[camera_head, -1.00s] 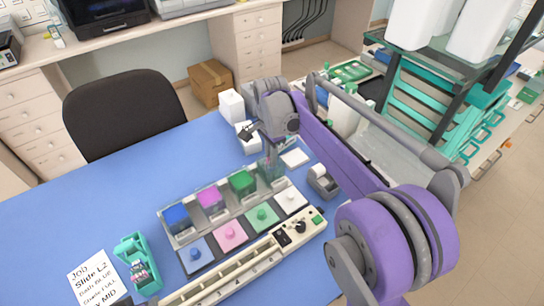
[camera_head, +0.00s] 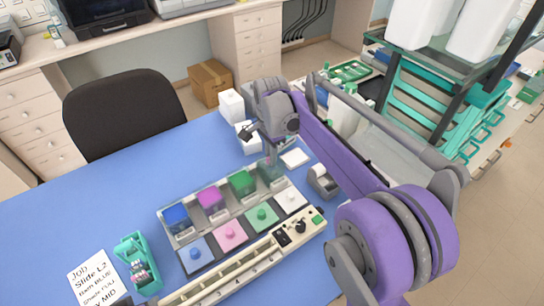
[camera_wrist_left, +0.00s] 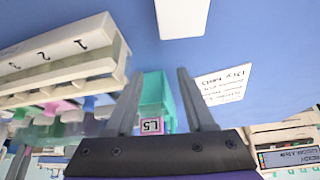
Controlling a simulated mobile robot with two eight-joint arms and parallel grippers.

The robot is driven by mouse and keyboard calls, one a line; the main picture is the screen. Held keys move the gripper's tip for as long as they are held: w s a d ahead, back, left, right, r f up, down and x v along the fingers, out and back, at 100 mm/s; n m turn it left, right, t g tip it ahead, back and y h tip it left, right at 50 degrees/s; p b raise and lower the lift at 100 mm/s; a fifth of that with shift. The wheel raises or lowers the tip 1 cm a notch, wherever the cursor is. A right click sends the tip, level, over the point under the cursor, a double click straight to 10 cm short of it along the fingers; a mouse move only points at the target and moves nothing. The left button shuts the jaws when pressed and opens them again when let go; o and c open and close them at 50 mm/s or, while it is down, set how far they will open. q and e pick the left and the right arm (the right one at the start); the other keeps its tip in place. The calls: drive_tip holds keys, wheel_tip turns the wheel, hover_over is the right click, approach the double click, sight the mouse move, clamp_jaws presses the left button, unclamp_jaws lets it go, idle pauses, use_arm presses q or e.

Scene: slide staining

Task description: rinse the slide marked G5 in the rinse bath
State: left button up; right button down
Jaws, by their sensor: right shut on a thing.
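A row of glass baths holds blue (camera_head: 176,218), magenta (camera_head: 211,200) and green (camera_head: 243,183) liquid; a clear bath (camera_head: 270,172), seemingly the rinse bath, is at the far right end. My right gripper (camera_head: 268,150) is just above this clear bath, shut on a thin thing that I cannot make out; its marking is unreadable. A teal slide rack (camera_head: 134,252) stands left of the baths with slides in it. In the left wrist view, my left gripper (camera_wrist_left: 158,76) is open, with the rack (camera_wrist_left: 155,95) and a label reading L5 (camera_wrist_left: 152,126) seen between its fingers.
Coloured lids with knobs (camera_head: 229,234) lie before the baths, beside a beige instrument (camera_head: 240,270). A job note (camera_head: 92,280) naming Slide L2 lies at the left. White boxes (camera_head: 231,106) and a small grey device (camera_head: 322,182) are near the right arm. The left blue tabletop (camera_head: 60,215) is clear.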

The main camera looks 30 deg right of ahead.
use_arm(q)
drive_tip(key=shift+s+f, duration=0.25)
drive_tip(key=shift+f, duration=0.1)
use_arm(e)
drive_tip(key=shift+s, duration=0.1)
